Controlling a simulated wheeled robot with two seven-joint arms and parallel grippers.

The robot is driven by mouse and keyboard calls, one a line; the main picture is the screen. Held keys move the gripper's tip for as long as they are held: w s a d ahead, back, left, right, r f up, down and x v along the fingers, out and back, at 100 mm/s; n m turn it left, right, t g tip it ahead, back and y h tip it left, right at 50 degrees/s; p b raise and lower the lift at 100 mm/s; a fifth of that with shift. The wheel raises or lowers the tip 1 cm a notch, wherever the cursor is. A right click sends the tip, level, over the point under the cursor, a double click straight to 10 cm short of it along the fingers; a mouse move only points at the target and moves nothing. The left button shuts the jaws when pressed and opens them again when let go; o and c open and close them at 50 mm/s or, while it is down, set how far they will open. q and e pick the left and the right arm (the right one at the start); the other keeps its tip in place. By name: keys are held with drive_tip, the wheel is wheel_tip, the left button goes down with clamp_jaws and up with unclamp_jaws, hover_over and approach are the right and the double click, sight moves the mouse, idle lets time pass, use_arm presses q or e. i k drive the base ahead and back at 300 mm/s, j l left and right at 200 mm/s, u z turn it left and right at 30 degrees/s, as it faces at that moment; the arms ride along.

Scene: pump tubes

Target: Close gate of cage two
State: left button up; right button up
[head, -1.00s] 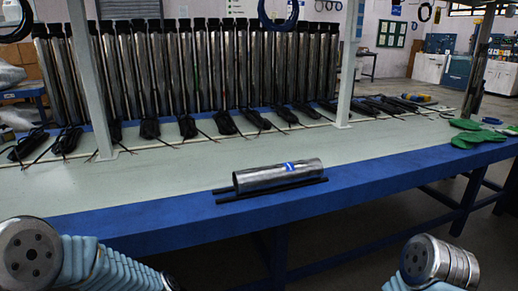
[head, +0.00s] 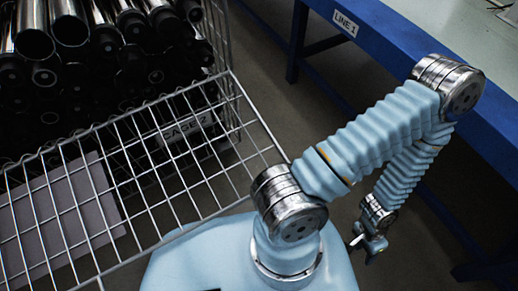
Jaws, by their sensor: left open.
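The wire cage with the "CAGE 2" label (head: 184,128) is at the left of the head view. A wire mesh panel (head: 165,185), which looks like its gate, slopes across the lower left, and the label shows through it. I cannot tell exactly how the panel is hinged or how far it stands open. My left gripper (head: 366,247) hangs at the lower right, small in the picture, open and empty. It is well to the right of the mesh panel, apart from it. My right gripper is out of view.
Several metal and black tubes (head: 70,30) are stacked in the cage. A grey flat panel (head: 62,225) shows below the mesh. A blue table edge with a "LINE 1" label (head: 345,24) runs along the right. Dark floor lies between cage and table.

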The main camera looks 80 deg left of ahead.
sight(50, 229)
drive_tip(key=k+l+u, duration=0.1)
drive_tip(key=l+u, duration=0.3)
drive_tip(key=k+l+u, duration=0.15)
drive_tip(key=l+u, duration=0.4)
drive_tip(key=u, duration=3.7)
